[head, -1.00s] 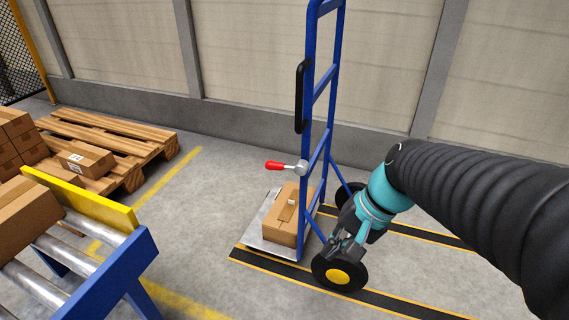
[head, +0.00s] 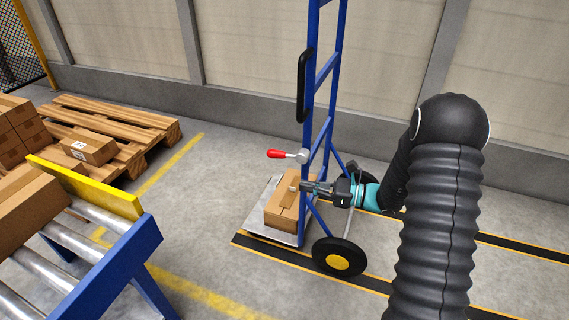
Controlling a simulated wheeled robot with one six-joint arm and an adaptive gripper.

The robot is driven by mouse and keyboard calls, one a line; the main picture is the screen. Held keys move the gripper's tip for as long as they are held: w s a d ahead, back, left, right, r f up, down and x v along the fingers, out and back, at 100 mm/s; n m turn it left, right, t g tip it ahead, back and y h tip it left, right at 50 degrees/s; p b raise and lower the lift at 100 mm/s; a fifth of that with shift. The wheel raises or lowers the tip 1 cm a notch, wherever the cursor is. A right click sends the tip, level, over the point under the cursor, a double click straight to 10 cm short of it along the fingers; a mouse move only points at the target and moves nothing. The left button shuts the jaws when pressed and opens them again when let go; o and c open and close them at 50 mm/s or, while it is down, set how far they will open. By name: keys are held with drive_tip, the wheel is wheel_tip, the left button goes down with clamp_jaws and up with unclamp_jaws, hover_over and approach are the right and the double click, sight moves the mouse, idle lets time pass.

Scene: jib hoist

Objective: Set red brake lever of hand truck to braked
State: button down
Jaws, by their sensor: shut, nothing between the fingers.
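The blue hand truck (head: 323,112) stands upright in the middle of the head view. Its red brake lever (head: 276,154) sticks out level to the left from a silver pivot on the near blue upright. A brown box (head: 284,212) sits on the truck's grey toe plate (head: 262,229). My gripper (head: 304,186) is shut and empty, pointing left. It is at the lower part of the frame, below and slightly right of the lever's pivot, and overlaps the box's upper right edge in the picture. I cannot tell whether it touches the truck or the box.
A roller conveyor (head: 105,262) with a yellow stop (head: 88,187) and a carton stands at the left front. A wooden pallet (head: 135,125) with boxes lies behind it. A wall (head: 250,110) runs behind the truck. The floor between pallet and truck is clear.

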sight(288, 155)
drive_tip(key=w+d+f+m+t, duration=0.2)
drive_tip(key=w+f+m+t, duration=0.1)
drive_tip(key=f, duration=0.1)
drive_tip(key=w+a+r+p, duration=0.1)
drive_tip(key=w+a+r, duration=0.3)
drive_tip(key=a, duration=0.5)
drive_tip(key=shift+w+r+m+t+p, duration=0.3)
drive_tip(key=shift+w+r, duration=0.1)
drive_tip(key=shift+w, duration=0.15)
drive_tip(key=shift+r, duration=0.1)
